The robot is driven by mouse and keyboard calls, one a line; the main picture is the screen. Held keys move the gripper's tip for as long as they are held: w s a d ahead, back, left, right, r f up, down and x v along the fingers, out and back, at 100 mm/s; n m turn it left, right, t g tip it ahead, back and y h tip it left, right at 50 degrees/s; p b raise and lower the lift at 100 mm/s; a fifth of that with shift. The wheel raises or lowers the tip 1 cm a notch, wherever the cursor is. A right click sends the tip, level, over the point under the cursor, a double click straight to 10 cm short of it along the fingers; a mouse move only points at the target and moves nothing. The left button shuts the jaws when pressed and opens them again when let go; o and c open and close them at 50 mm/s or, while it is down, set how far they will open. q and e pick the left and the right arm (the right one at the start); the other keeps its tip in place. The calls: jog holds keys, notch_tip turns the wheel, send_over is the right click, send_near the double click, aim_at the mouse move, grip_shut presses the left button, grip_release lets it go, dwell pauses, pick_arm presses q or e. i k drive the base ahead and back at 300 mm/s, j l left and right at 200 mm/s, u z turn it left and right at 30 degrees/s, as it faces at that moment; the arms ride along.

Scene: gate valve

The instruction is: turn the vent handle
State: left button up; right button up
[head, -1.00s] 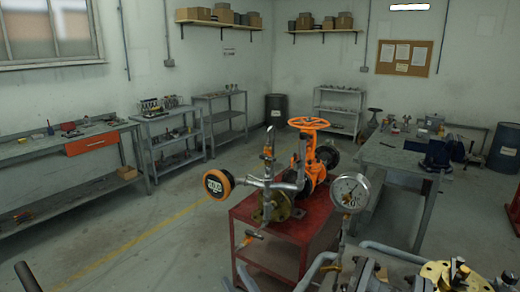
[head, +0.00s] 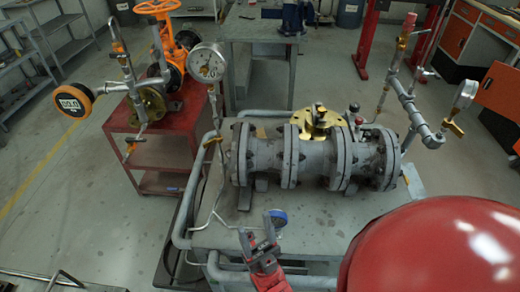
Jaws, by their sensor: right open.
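A grey flanged valve body (head: 265,155) with a brass top flange (head: 316,122) lies across a grey bench in the head view. Small orange levers sit on thin tubing: one lever (head: 131,149) at the left, one lever (head: 212,142) below the left gauge (head: 207,62), and one lever (head: 453,128) below the right gauge (head: 466,94). I cannot tell which is the vent handle. My right gripper (head: 258,230) is open and empty at the bench's front edge, apart from all these levers. My left gripper is out of view.
The grey bench (head: 225,238) has tubular rails along its left and front. Open floor (head: 70,210) lies at the lower left.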

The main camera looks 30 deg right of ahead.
aim_at(433, 73)
jog(key=k+l+z, duration=0.4)
jog(key=z, duration=0.25)
jog(key=k+l+u, duration=0.5)
jog(key=l+u, duration=0.15)
jog(key=l, duration=0.65)
